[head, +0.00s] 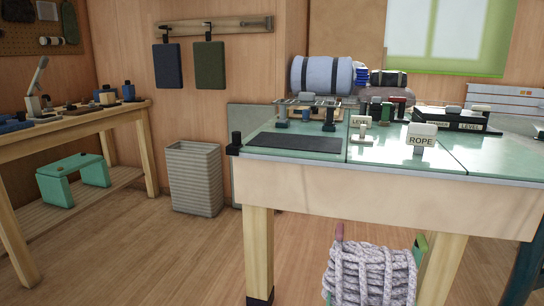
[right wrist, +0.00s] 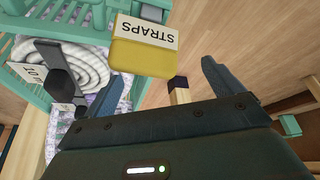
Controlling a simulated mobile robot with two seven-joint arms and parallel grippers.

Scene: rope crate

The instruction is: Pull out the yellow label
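The yellow label (right wrist: 140,58) is a yellow block with a white face reading STRAPS, upside down in the right wrist view. It is beside the edge of a teal slatted crate (right wrist: 98,17). My right gripper (right wrist: 165,72) is open, its two dark fingers spread wide. The label appears between and just beyond the fingertips, nearer the left one. I cannot tell whether they touch. The label does not show in the head view. My left gripper is not in view.
In the crate lie a coiled white rope (right wrist: 75,62) and a dark strap-like piece (right wrist: 57,68). The head view shows a rope bundle (head: 370,275) below the workbench (head: 400,190), which bears a ROPE sign (head: 422,136).

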